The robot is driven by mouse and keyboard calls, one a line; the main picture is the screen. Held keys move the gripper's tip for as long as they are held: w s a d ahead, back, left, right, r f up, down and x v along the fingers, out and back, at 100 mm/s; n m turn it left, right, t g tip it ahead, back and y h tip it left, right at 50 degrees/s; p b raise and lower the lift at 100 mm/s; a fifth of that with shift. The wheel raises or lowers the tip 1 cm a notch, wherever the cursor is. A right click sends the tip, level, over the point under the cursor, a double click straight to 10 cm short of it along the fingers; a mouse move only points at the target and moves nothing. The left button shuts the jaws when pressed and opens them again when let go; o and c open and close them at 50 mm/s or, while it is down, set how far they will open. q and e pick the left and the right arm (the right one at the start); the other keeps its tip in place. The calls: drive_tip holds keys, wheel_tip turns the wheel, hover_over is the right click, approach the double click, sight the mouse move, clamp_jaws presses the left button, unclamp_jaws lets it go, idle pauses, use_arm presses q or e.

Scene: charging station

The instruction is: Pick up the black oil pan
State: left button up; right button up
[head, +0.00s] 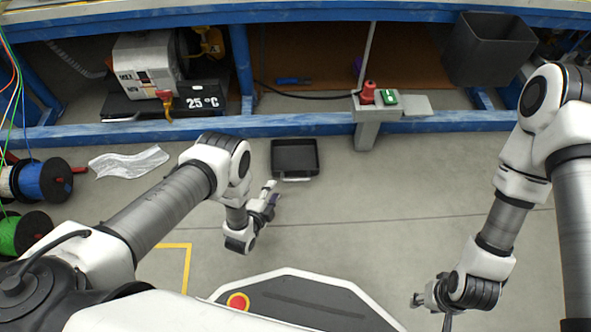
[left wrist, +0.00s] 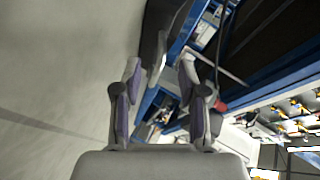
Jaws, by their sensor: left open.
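The black oil pan (head: 294,155) lies on the grey floor in the middle of the head view, with a light-coloured handle along its near edge. My left gripper (head: 274,193) is just in front of the pan, a little to its left, open and empty. In the left wrist view the two fingers of the left gripper (left wrist: 163,75) are spread apart. A dark shape beyond them is probably the pan (left wrist: 155,35), seen edge-on and partly hidden. My right gripper (head: 428,308) hangs at the lower right, far from the pan, with its fingers apart and empty.
A blue bench frame (head: 300,125) runs behind the pan. A grey post (head: 367,125) with a red plug stands to the pan's right. Cable spools (head: 45,180) and a crumpled clear sheet (head: 130,161) lie at left. A black bin (head: 487,50) is at back right. The floor right of the pan is clear.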

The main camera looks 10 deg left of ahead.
use_arm(q)
drive_tip(key=b+x, duration=0.4)
drive_tip(key=x, duration=0.2)
drive_tip(key=shift+w+f+b, duration=0.15)
drive_tip(key=shift+w+b, duration=0.15)
drive_tip(key=shift+w, duration=0.25)
clamp_jaws()
